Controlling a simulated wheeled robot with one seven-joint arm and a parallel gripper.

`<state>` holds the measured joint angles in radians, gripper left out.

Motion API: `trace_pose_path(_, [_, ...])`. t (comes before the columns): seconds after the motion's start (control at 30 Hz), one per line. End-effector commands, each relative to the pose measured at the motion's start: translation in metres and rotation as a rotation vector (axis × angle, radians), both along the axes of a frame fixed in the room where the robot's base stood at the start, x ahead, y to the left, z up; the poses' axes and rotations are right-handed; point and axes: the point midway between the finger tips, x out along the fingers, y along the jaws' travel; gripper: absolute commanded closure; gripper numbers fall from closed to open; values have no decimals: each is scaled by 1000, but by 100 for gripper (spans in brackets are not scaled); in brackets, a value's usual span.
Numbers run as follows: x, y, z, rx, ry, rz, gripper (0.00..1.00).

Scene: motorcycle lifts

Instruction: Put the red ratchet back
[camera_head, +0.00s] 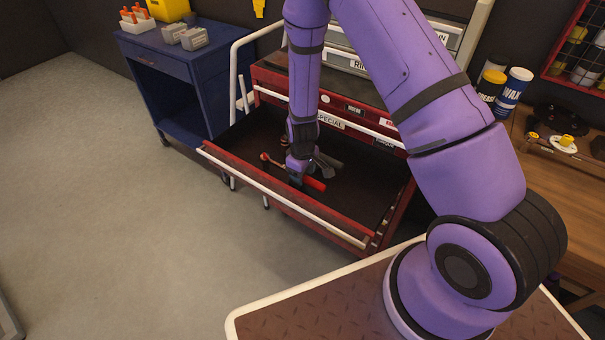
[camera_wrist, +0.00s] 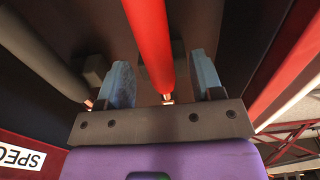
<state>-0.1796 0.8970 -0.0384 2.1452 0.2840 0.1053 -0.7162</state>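The red ratchet (camera_head: 315,184) is inside the open drawer (camera_head: 345,205) of the red tool cabinet, with its handle toward the right and its metal head at the left. My gripper (camera_head: 298,177) reaches down into the drawer at the ratchet and hides part of it. In the wrist view, the red handle (camera_wrist: 150,40) runs between the two blue-grey fingertips (camera_wrist: 163,85). Slim gaps show on both sides of the handle, so the gripper looks open around it. Whether the ratchet rests on the drawer floor is hard to tell.
A dark grey tool handle (camera_wrist: 45,50) lies beside the ratchet, left in the wrist view. The drawer's front edge (camera_head: 280,195) and side walls surround my gripper. The cabinet front with its "SPECIAL" label (camera_head: 331,121) rises behind. A blue cart (camera_head: 178,75) stands left; the floor there is clear.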

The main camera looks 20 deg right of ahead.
Motion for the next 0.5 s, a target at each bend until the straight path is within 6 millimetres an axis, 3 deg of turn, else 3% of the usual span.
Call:
trace_pose_path(0.27, [0, 0, 12, 0, -1, 1, 40])
trace_pose_path(0.5, [1, 1, 51, 1, -4, 2, 40])
